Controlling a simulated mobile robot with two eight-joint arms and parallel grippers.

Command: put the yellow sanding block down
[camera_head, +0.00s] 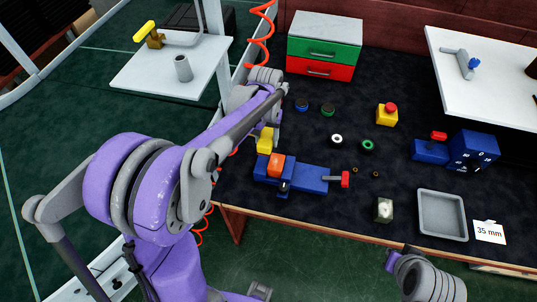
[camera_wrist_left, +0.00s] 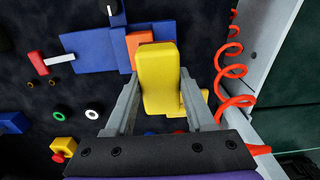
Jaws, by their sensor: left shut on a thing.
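The yellow sanding block (camera_wrist_left: 158,80) is between the two fingers of my left gripper (camera_wrist_left: 161,78) in the left wrist view. The gripper is shut on it. In the head view the yellow block (camera_head: 264,146) shows beside the blue vise, with my left arm reaching over from the left. A second yellow part (camera_wrist_left: 191,101) shows behind the right finger; I cannot tell whether it belongs to the block. I cannot tell whether the block touches the bench.
A blue vise (camera_head: 306,180) with an orange piece (camera_head: 276,165) is close to the block. A drawer unit (camera_head: 324,49) stands behind. Several rings, a yellow box with a red button (camera_head: 387,114) and a grey tray (camera_head: 442,215) are to the right. A red coiled hose (camera_wrist_left: 231,72) hangs nearby.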

